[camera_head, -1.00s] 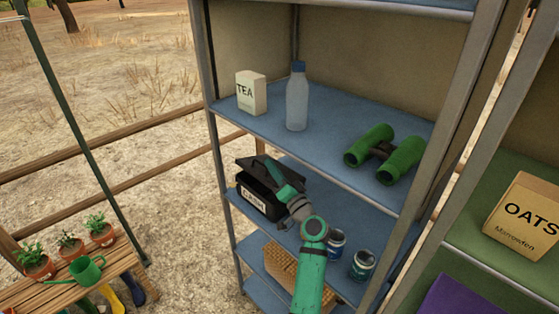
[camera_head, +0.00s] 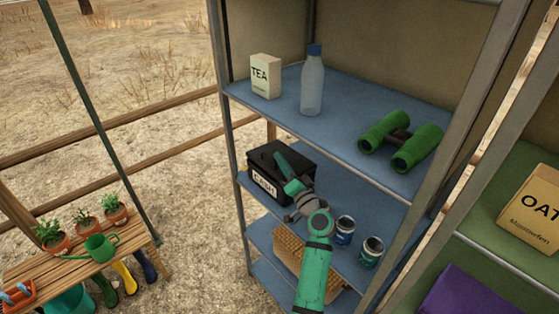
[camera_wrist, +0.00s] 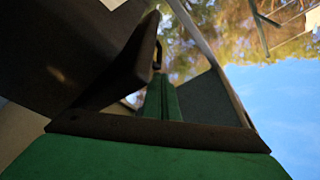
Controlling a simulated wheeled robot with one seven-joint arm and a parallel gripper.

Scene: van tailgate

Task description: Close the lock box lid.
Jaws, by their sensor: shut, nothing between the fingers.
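The lock box (camera_head: 265,186) is a black box with a white CASH label. It sits on the blue middle shelf of the rack in the head view. Its black lid (camera_head: 262,157) lies down over the box, flat or nearly flat; I cannot tell whether it is fully seated. My gripper (camera_head: 281,160) is shut and empty, over the lid's top, and appears to touch it. My forearm hides the box's right front corner.
A wicker basket (camera_head: 288,246) is below. The shelf above holds a tea box (camera_head: 265,77), a bottle (camera_head: 312,85) and green binoculars (camera_head: 400,141). A rack post (camera_head: 228,120) stands left of the box.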

